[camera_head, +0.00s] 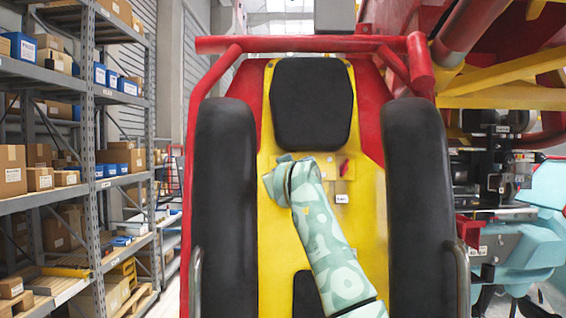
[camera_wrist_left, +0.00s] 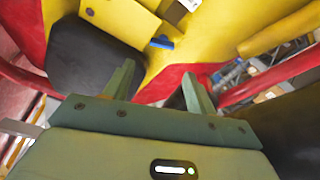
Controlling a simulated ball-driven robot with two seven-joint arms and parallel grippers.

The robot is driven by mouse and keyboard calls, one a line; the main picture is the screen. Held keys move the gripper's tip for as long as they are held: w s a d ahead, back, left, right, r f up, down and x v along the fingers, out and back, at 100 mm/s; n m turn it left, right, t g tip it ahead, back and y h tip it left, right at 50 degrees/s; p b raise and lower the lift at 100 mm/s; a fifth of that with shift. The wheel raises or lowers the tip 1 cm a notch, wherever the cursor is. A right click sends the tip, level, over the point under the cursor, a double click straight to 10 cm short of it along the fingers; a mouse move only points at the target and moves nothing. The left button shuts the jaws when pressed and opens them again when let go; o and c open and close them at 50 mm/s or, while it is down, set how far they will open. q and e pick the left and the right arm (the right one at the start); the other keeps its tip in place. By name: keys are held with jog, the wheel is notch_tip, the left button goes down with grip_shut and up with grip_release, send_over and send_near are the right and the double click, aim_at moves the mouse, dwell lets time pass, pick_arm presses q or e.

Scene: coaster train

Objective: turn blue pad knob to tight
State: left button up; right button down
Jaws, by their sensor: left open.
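The blue knob (camera_wrist_left: 161,43) shows in the left wrist view as a small blue tab on the yellow seat panel (camera_wrist_left: 215,35). I cannot make out this knob in the head view, where my patterned arm covers part of the seat back. My left gripper (camera_wrist_left: 158,70) is open and empty. Its two green fingers point toward the panel, and the knob lies beyond the gap between them, apart from both. A small red knob (camera_head: 344,168) shows in the head view, right of my arm. My right gripper is not seen.
The seat has a black headrest (camera_head: 312,104) and black side restraints, left (camera_head: 224,200) and right (camera_head: 418,190). A red bar (camera_head: 300,44) crosses above. Shelves with boxes (camera_head: 75,120) stand at left. Machinery (camera_head: 495,180) stands at right. A white label (camera_head: 341,198) sits below the red knob.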

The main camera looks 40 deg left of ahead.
pick_arm(q)
jog(key=p+x, duration=0.4)
jog(key=x, duration=0.8)
jog(key=shift+s+a+f+p, duration=0.15)
jog(key=shift+s+a+p, duration=0.1)
jog(key=shift+p, duration=0.15)
jog(key=shift+w, duration=0.1)
jog(key=c, duration=0.7)
